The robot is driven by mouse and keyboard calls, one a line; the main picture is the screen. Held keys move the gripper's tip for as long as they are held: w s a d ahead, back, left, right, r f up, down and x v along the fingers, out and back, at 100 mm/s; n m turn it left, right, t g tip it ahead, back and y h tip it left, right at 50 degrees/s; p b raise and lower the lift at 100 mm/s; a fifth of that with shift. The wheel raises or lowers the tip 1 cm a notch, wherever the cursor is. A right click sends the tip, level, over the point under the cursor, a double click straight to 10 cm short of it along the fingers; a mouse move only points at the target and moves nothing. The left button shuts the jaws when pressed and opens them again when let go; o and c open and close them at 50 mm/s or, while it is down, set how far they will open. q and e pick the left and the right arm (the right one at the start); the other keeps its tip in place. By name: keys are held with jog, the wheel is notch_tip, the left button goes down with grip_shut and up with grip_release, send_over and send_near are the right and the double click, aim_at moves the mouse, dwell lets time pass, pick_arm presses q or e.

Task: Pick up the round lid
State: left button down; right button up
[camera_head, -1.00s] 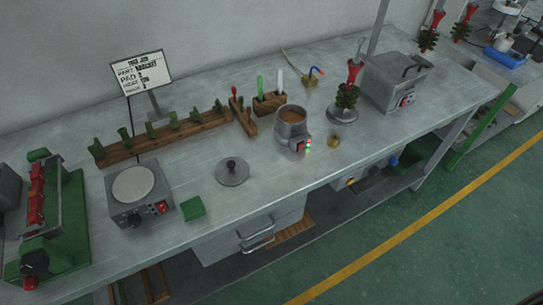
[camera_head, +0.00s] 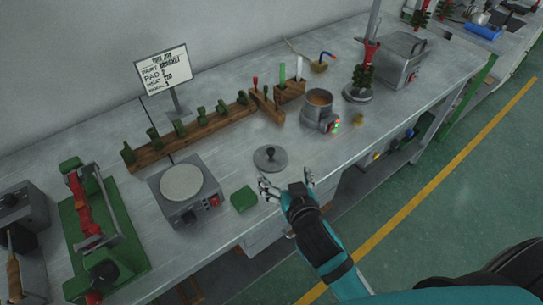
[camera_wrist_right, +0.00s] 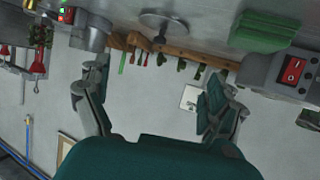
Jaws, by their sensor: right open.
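The round lid (camera_head: 270,157) is a flat grey disc with a dark knob in its middle. It lies on the metal workbench, between the hot plate and the wax pot. My right gripper (camera_head: 286,186) is open and empty, just on the near side of the lid at the bench's front edge. In the right wrist view the lid (camera_wrist_right: 163,20) shows at the top, beyond the spread fingers of my right gripper (camera_wrist_right: 155,95). My left gripper is not in view.
A green block (camera_head: 244,199) lies left of my right gripper. The hot plate (camera_head: 186,190) stands further left. The wax pot (camera_head: 318,112) stands behind and right of the lid. A wooden rack (camera_head: 190,133) of green pieces runs behind. Bare bench surrounds the lid.

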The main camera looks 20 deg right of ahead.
aim_at(272, 153)
jog(key=p+x, duration=0.1)
jog(key=x, duration=0.9)
jog(key=shift+w+f, duration=0.2)
jog(key=shift+w+d+f+p, duration=0.1)
jog(key=shift+w+f+p, duration=0.1)
jog(key=shift+w+p, duration=0.3)
jog(key=x, duration=0.4)
jog(key=shift+d+f+p, duration=0.1)
jog(key=shift+f+p, duration=0.2)
jog(key=shift+p, duration=0.05)
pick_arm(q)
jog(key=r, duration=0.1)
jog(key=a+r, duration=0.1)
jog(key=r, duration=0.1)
